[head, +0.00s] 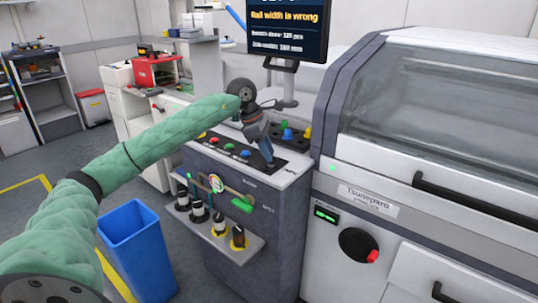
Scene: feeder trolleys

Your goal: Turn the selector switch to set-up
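My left arm reaches in from the left in a green sleeve. Its gripper (269,162) points down at the right part of the sloped control panel (287,176) on the grey cabinet. Whether its fingers are open or shut does not show clearly. The selector switch cannot be made out; the gripper covers that part of the panel. A red button (214,140), a green button (229,147) and a blue button (246,154) sit in a row left of the gripper. My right gripper is not in view.
A screen (287,30) above reads "Rail width is wrong". The white machine (430,150) with a black knob (358,245) stands at right. A shelf (222,240) with reels juts from the cabinet front. A blue bin (138,255) stands on the floor at left.

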